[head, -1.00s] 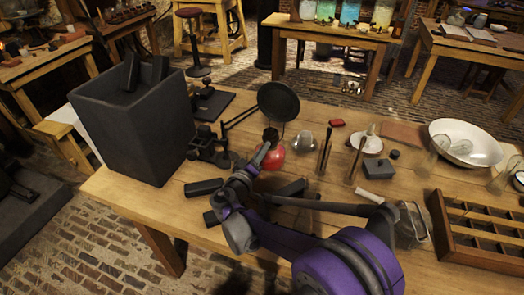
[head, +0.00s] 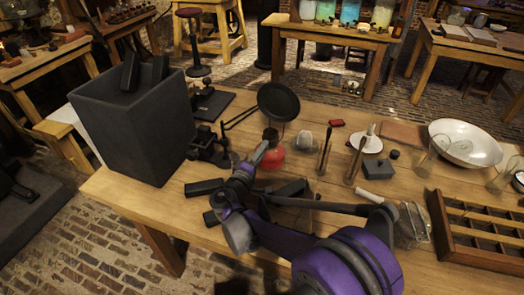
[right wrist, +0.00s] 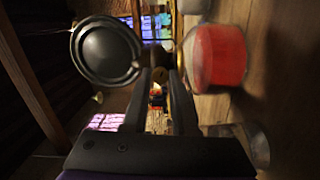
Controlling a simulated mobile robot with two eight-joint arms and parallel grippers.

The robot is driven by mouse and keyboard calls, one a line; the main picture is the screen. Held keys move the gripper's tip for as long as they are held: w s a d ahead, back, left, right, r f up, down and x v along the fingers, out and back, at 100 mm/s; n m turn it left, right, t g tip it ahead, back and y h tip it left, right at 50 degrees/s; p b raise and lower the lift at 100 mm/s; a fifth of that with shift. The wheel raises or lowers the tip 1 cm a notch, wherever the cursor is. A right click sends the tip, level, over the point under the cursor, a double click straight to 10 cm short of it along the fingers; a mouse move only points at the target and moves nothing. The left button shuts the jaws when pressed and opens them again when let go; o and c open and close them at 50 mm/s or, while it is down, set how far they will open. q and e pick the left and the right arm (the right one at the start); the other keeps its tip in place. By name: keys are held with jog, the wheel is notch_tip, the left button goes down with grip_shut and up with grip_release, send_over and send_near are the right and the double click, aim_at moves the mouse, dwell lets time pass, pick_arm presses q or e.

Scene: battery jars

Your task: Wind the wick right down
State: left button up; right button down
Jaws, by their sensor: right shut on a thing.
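The lamp (head: 272,160) has a red body and a dark top and stands on the wooden bench in the head view. In the right wrist view its red body (right wrist: 219,56) is large and blurred at the right. My right gripper (head: 263,150) is at the lamp's upper left side, its fingers close together. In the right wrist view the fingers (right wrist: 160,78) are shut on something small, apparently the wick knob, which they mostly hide. The wick itself cannot be made out. My left gripper is not in view.
A round black disc on an arm (head: 278,101) stands just behind the lamp. A tall dark bin (head: 135,130) is to the left. A pale dome (head: 307,142), upright tools (head: 325,150) and a wooden compartment tray (head: 480,232) are to the right.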

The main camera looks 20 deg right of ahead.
jog(key=n+b, duration=0.1)
jog(key=n, duration=2)
jog(key=shift+n, duration=0.4)
jog(key=c, duration=0.7)
grip_release()
